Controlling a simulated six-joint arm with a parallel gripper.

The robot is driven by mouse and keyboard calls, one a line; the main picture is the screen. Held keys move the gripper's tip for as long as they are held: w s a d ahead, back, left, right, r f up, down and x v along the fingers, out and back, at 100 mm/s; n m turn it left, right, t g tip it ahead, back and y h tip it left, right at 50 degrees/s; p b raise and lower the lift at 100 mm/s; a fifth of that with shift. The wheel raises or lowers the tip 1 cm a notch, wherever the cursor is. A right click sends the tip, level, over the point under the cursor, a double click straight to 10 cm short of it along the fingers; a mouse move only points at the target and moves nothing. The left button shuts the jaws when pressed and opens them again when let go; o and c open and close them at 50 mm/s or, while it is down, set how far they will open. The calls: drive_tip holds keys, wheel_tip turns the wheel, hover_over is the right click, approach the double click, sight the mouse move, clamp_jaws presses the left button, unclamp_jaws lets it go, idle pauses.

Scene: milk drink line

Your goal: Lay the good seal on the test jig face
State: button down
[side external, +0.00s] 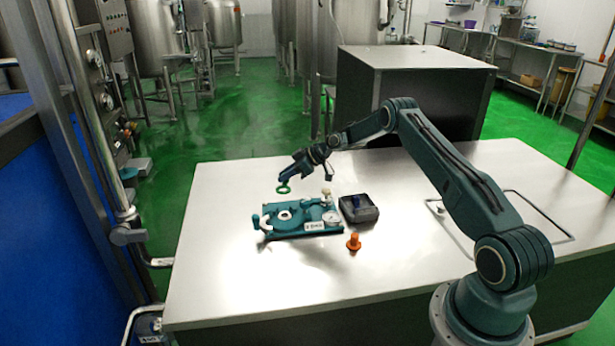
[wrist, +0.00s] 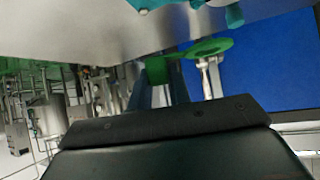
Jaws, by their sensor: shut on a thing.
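A green ring seal (side external: 283,189) is held at the tips of my gripper (side external: 288,181), above the table and just behind the test jig. In the wrist view the seal (wrist: 207,47) sticks out to the right of my gripper (wrist: 168,66), which is shut on its edge. The test jig (side external: 310,229) is a teal plate on the table. Its face is a pale ring (side external: 284,215) with a dark centre, in front of and below the seal. Only bits of teal, probably the jig, show at the top of the wrist view.
The jig carries a round gauge (side external: 331,217), a pale knob and a handle at its left. A dark tray (side external: 368,214) holding a dark blue item stands right of it. An orange piece (side external: 353,243) stands in front. The table (side external: 230,270) is clear at the front left.

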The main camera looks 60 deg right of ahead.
sight(281, 206)
drive_tip(key=shift+f, duration=0.2)
drive_tip(key=shift+f, duration=4.25)
drive_tip(key=shift+s+f, duration=0.1)
drive_tip(key=shift+f, duration=0.85)
drive_tip(key=c, duration=1.2)
unclamp_jaws()
drive_tip(key=shift+c, duration=0.2)
drive_tip(key=shift+s, duration=0.15)
drive_tip(key=shift+s+d+r, duration=0.4)
drive_tip(key=shift+s+r, duration=0.05)
drive_tip(key=shift+w+r+v, duration=0.1)
drive_tip(key=shift+r+v, duration=0.05)
drive_tip(key=shift+v, duration=1)
drive_tip(key=shift+w+r+v, duration=0.15)
drive_tip(key=shift+v, duration=0.95)
drive_tip(key=shift+w+r+v, duration=0.1)
drive_tip(key=shift+r+v, duration=0.05)
drive_tip(key=shift+v, duration=1)
